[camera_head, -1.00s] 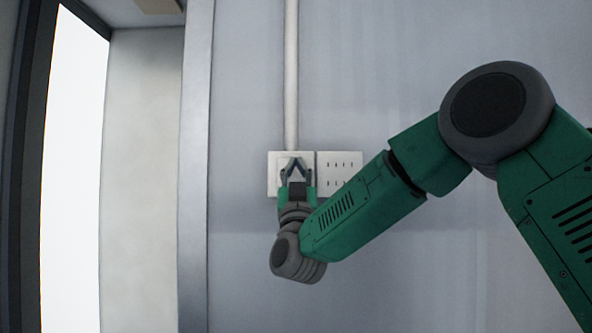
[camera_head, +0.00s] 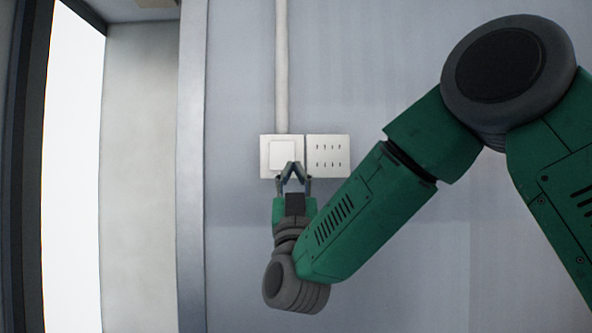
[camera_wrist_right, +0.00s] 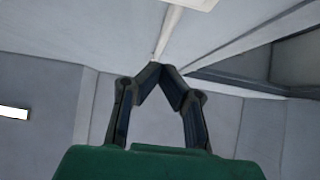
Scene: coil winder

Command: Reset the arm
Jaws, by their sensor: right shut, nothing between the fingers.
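My right arm is green and grey and comes in from the right in the head view. My right gripper (camera_head: 293,167) is shut and empty, its fingertips meeting in a point. It sits just below and in front of the lower part of a white wall switch (camera_head: 282,152); I cannot tell whether it touches the plate. In the right wrist view the shut gripper (camera_wrist_right: 160,70) shows with nothing between its fingers. My left gripper is not in view.
A white socket plate (camera_head: 328,155) is right beside the switch. A white vertical pipe (camera_head: 282,65) runs up the grey wall (camera_head: 400,60) from the switch. A pale wall edge (camera_head: 192,200) and a bright opening (camera_head: 72,170) are at the left. The wall elsewhere is bare.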

